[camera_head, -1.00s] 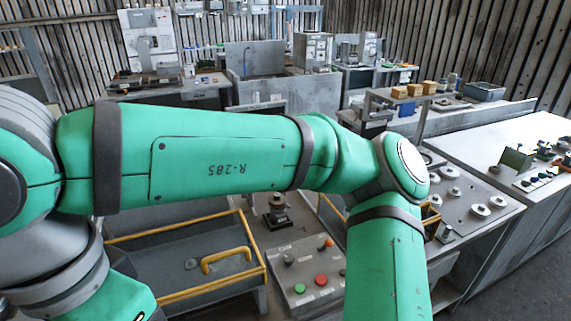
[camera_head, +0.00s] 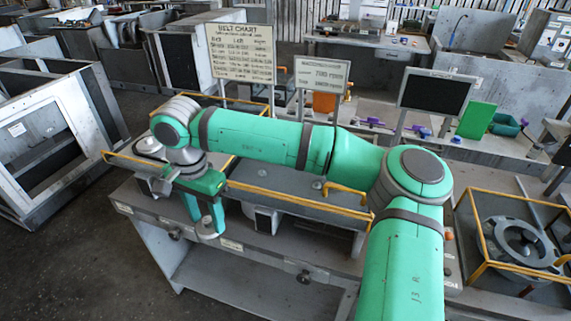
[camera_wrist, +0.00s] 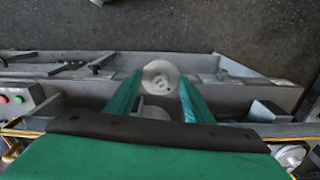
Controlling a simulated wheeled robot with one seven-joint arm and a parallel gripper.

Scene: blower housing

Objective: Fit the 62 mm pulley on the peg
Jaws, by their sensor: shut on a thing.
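My gripper (camera_head: 204,214) points down at the left front of the long grey bench (camera_head: 290,250). Its green fingers are shut on a pale grey round pulley (camera_head: 207,230), which hangs at the fingertips in front of the bench edge. The wrist view shows the same pulley (camera_wrist: 160,72) face-on between the fingertips (camera_wrist: 160,84), with a small dark hole near its middle. I cannot read its size. Small upright knobs (camera_head: 317,185) stand on the bench top behind the yellow rail; I cannot tell whether one is the peg.
A yellow rail (camera_head: 300,200) runs along the bench. A belt chart sign (camera_head: 240,53) and a second sign (camera_head: 322,75) stand behind it. A round grey housing (camera_head: 522,242) sits inside a yellow frame at right. Open floor (camera_head: 60,260) lies at left.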

